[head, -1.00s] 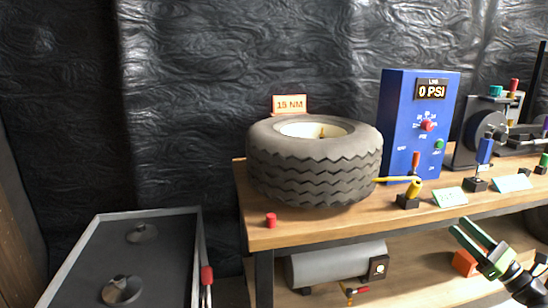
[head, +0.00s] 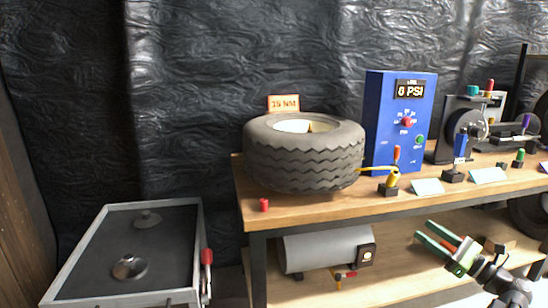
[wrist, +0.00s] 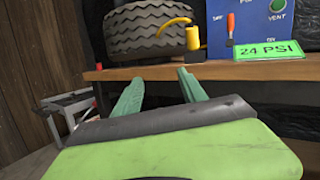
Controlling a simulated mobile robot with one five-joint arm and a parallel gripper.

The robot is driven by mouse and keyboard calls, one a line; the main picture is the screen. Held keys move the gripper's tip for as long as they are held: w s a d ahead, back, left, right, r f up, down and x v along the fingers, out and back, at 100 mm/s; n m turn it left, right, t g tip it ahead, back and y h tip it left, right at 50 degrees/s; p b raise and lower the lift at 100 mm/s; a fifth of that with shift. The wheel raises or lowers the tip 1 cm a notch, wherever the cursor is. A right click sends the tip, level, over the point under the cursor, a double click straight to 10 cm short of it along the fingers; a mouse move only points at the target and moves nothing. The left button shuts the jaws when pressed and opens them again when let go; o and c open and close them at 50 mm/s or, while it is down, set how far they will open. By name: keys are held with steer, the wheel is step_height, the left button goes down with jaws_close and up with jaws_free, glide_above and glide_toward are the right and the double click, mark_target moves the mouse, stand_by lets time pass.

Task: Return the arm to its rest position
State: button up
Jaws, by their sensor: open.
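My gripper (head: 424,230) is at the right in the head view, in front of the bench. Its two green fingers are apart and point up and to the left. In the wrist view the green fingers (wrist: 160,78) are spread with nothing between them, just below the bench's front edge. Part of my dark arm shows at the lower right of the head view.
A wooden bench (head: 300,213) carries a tire (head: 305,160), a blue 0 PSI box (head: 400,125), a yellow nozzle (head: 392,179) and a small red cap (head: 264,205). A grey tank (head: 325,248) lies on the lower shelf. A grey cart (head: 80,255) stands left.

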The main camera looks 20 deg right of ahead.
steer(key=w+a+f+n+g+p, duration=0.1)
steer(key=w+a+f+n+g, duration=0.35)
steer(key=a, duration=0.55)
steer(key=w+a+f+n+g+y+p, duration=0.15)
steer(key=w+a+f+n+g, duration=0.35)
steer(key=a, duration=0.5)
steer(key=w+a+f+n+g+h+p, duration=0.1)
steer(key=w+a+f+n+g, duration=0.25)
steer(key=a+f, duration=0.4)
steer(key=s+a+f+n+g+h+p, duration=0.2)
steer(key=s+a+n+g+h, duration=0.15)
steer(key=a+n, duration=0.55)
steer(key=s+a+f+n+g+h+p, duration=0.25)
steer(key=a+n+h, duration=0.25)
steer(key=a+n, duration=0.35)
step_height(320, 180, up, 37)
steer(key=p, duration=3.7)
steer(key=shift+r+m, duration=0.2)
steer(key=shift+m, duration=0.15)
steer(key=shift+w+d+f, duration=0.1)
steer(key=shift+c, duration=0.2)
